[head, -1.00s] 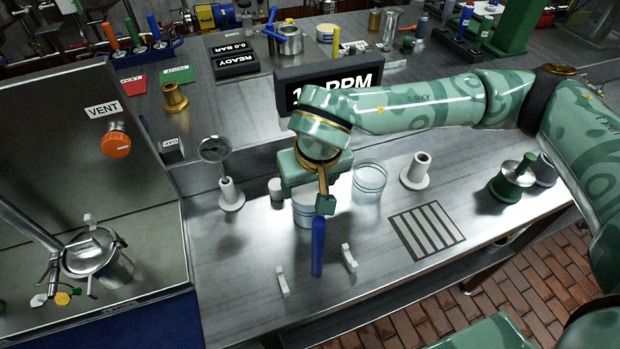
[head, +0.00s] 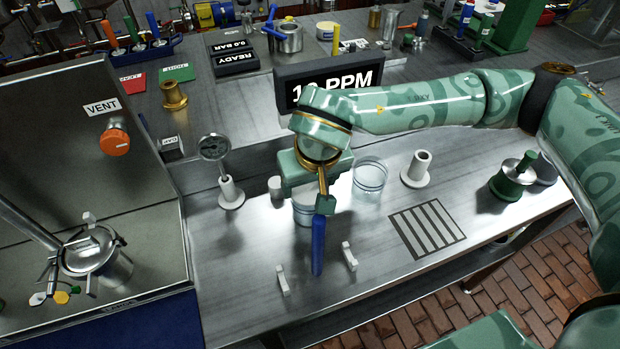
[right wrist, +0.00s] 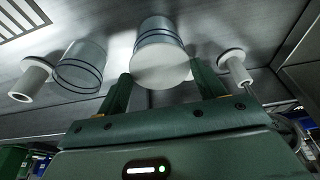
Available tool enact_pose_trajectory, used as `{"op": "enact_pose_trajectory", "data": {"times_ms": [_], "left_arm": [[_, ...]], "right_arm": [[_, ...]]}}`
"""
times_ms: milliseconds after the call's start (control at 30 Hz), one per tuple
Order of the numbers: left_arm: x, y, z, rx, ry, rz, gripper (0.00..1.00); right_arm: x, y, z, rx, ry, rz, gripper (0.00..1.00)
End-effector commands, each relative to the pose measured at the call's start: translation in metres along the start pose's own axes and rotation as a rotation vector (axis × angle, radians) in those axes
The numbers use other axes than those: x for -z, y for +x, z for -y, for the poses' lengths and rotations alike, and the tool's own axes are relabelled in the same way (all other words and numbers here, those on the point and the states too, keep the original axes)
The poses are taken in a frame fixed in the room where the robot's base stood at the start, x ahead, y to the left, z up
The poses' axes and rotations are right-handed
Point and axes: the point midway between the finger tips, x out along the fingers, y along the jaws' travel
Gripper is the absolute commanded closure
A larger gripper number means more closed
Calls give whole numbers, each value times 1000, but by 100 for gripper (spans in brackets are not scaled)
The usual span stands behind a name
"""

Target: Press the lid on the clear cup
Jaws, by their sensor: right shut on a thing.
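The clear cup (head: 303,213) stands on the steel bench, its upper part hidden by my right gripper in the head view. In the right wrist view the same clear cup (right wrist: 156,30) has dark rings, and the pale, round lid (right wrist: 160,68) covers its near end. My right gripper (right wrist: 162,82) has one finger at each side of the lid and is shut on it. Whether the lid is fully seated cannot be told. In the head view my right gripper (head: 322,200) is right over the cup. My left gripper is not in view.
A second clear cup (head: 370,178) stands close to the right. A blue rod-like thing (head: 318,248) shows in front of the gripper, between two small white posts (head: 283,281) (head: 349,257). A gauge (head: 214,150) stands left, a white flanged post (head: 416,170) right. The slotted plate (head: 428,228) is bare.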

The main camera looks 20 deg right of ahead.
Motion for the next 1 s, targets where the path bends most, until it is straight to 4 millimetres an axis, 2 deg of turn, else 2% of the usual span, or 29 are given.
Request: {"op": "enact_pose_trajectory", "data": {"times_ms": [233,267,300,333,667,767,867,1000], "left_arm": [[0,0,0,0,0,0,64],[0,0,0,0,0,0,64],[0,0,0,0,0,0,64],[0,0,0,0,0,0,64],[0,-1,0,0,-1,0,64],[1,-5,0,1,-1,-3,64],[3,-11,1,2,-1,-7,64],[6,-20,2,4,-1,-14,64]], "right_arm": [[0,0,0,0,0,0,52],[0,0,0,0,0,0,23],[0,0,0,0,0,0,12],[0,0,0,0,0,0,6],[0,-4,0,0,-1,-1,6],[1,-16,0,1,-1,-4,6],[2,-39,0,0,-2,-7,6],[2,-79,0,0,-2,-8,6]]}}
